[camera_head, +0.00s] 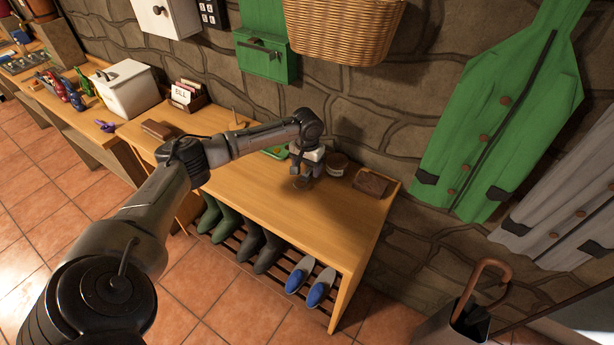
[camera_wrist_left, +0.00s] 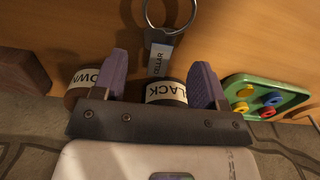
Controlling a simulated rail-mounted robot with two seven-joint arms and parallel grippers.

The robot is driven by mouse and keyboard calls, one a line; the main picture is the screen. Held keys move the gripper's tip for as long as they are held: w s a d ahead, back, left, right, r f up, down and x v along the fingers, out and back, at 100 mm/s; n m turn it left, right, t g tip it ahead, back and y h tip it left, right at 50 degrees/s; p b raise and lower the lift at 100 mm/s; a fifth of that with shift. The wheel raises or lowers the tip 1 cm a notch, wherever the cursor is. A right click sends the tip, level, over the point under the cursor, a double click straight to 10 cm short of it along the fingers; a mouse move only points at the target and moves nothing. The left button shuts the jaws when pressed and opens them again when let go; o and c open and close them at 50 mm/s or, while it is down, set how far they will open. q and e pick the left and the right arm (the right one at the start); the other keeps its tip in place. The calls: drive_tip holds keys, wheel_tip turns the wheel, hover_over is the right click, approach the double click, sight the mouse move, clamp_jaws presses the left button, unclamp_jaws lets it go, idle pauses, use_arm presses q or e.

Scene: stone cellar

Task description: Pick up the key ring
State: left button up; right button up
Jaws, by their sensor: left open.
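The key ring is a metal ring (camera_wrist_left: 172,14) with a grey tag (camera_wrist_left: 160,58) marked CELLAR. It lies on the wooden bench top, and in the left wrist view the ring is cut by the top edge. My left gripper (camera_head: 305,172) is over the bench, pointing down. Its two purple-grey fingers (camera_wrist_left: 161,62) are open, with the tag showing between their tips and the ring just beyond them. Nothing is held. In the head view the gripper hides much of this spot, and the key ring is hard to make out. My right gripper is not in view.
A round tin labelled BLACK (camera_wrist_left: 166,92) and another, partly hidden tin (camera_wrist_left: 82,82) stand close by the fingers. A brown block (camera_head: 370,183) lies at the bench's right end. A green tray (camera_wrist_left: 268,92) holds coloured rings. The bench front (camera_head: 255,195) is clear.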

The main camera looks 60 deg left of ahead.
use_arm(q)
wheel_tip(320, 180, down, 2)
drive_tip(key=shift+f, duration=0.1)
drive_tip(key=shift+c, duration=0.3)
drive_tip(key=c, duration=1)
drive_tip(key=shift+o, duration=0.2)
wheel_tip(320, 180, up, 5)
drive_tip(key=shift+p, duration=0.7)
drive_tip(key=w+d+r+p, duration=0.1)
drive_tip(key=d+r, duration=0.2)
drive_tip(key=d, duration=0.2)
drive_tip(key=w+d+r+p, duration=0.1)
drive_tip(key=w+d+r, duration=0.1)
drive_tip(key=d, duration=0.4)
drive_tip(key=shift+w+r, duration=0.3)
drive_tip(key=shift+r, duration=0.3)
